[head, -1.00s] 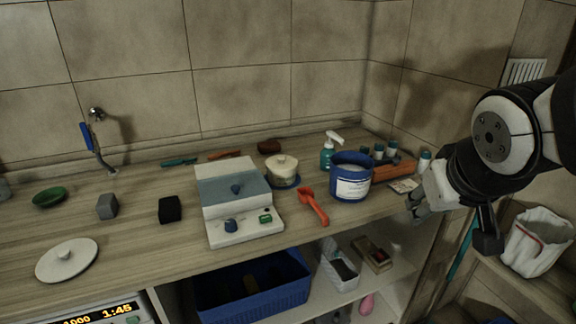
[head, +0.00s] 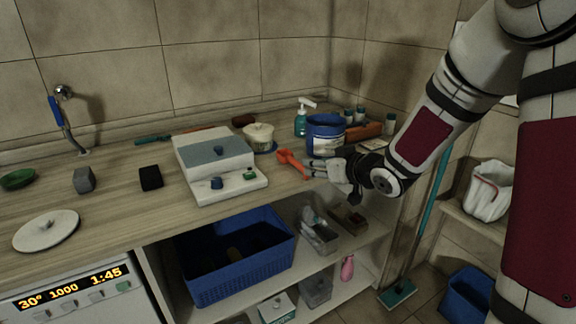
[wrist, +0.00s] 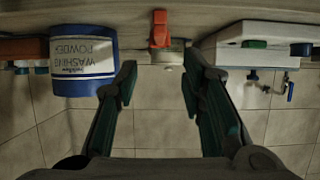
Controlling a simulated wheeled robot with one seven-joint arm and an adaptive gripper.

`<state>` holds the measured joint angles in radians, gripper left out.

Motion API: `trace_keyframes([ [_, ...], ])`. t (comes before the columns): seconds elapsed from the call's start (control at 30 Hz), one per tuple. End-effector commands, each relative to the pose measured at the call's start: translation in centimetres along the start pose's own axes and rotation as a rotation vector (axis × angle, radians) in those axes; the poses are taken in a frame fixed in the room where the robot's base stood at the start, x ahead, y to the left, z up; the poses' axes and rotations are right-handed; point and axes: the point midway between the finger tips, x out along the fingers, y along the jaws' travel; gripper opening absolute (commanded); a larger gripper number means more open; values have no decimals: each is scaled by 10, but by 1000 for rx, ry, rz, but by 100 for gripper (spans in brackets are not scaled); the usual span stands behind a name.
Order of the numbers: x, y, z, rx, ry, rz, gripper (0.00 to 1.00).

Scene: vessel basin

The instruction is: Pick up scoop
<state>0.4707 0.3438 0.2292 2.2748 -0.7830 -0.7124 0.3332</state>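The red-orange scoop (head: 291,160) lies on the wooden counter between the white device and the blue washing powder tub. It also shows in the wrist view (wrist: 160,30), upside down, beyond and between my fingertips. My gripper (head: 314,167) is at the counter's front edge, close to the scoop's near end. In the wrist view my gripper (wrist: 158,75) is open with its two fingers wide apart and nothing between them. The head view does not show clearly whether a finger touches the scoop.
The blue tub (head: 325,138) stands right of the scoop. The white device (head: 217,165) stands left. A lidded pot (head: 258,138) and a soap pump (head: 301,120) are behind. Below the counter are a blue basket (head: 240,277) and a grey container (head: 319,238) on the shelf.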

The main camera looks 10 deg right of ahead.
Motion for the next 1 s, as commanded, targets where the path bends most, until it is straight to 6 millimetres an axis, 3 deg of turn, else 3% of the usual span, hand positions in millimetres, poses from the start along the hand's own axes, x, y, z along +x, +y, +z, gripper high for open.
trace_keyframes([
  [0.1,26,-1,2,1,0,-3,37],
  [0.3,58,-1,1,1,-1,-1,37],
  [0.57,75,-1,0,0,-1,0,37],
  [0.83,112,-1,-1,0,-1,0,37],
  [1.0,120,0,-1,0,-2,2,37],
])
